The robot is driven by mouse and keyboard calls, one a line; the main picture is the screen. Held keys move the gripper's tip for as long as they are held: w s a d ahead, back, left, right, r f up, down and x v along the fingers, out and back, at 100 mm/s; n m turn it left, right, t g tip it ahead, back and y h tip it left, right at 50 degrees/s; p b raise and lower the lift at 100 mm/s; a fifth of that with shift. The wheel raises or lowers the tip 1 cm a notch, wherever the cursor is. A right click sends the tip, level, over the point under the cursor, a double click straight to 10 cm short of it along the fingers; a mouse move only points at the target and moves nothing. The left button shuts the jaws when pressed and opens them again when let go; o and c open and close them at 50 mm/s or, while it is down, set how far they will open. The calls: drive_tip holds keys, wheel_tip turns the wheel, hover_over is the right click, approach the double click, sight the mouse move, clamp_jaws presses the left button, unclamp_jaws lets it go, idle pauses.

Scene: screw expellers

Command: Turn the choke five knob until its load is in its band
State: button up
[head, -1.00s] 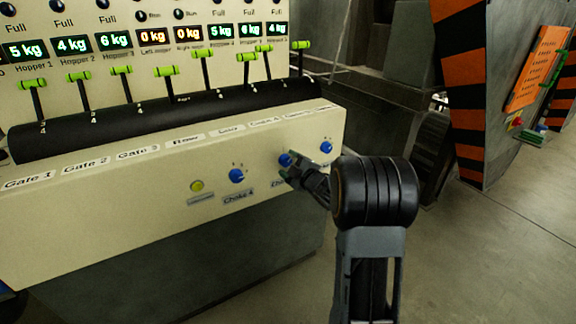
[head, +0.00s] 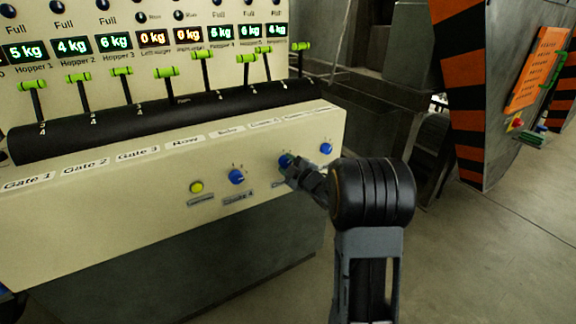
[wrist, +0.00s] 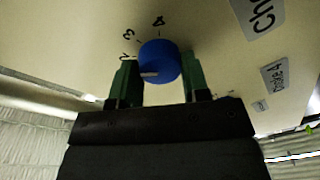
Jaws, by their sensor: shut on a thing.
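The choke five knob (head: 285,161) is a blue round knob on the sloping cream panel, third in the row of blue and yellow controls from the left. My gripper (head: 293,170) is at it from the front right and covers part of it and its label. In the wrist view the blue knob (wrist: 159,58) sits between the two green fingers of my gripper (wrist: 157,78), which are shut on its sides. Its white pointer line points left, a little below the mark that looks like 2. Marks 3 and 4 also show. No load gauge or band for choke five is readable.
Another blue knob (head: 326,148) is just right of my gripper. The choke 4 knob (head: 236,176) and a yellow button (head: 196,187) are to the left. Green-tipped levers (head: 167,72) and digital displays (head: 153,38) stand above. Open floor (head: 490,240) lies to the right.

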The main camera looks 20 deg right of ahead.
drive_tip(key=m, duration=0.9)
drive_tip(key=shift+t+p, duration=0.4)
drive_tip(key=m+h, duration=0.1)
drive_tip(key=m, duration=0.4)
drive_tip(key=shift+t+p, duration=0.3)
drive_tip(key=shift+f+m+h+p, duration=0.1)
drive_tip(key=shift+m+h+p, duration=0.2)
drive_tip(key=shift+m, duration=2.2)
drive_tip(key=o, duration=0.9)
drive_tip(key=shift+s, duration=0.1)
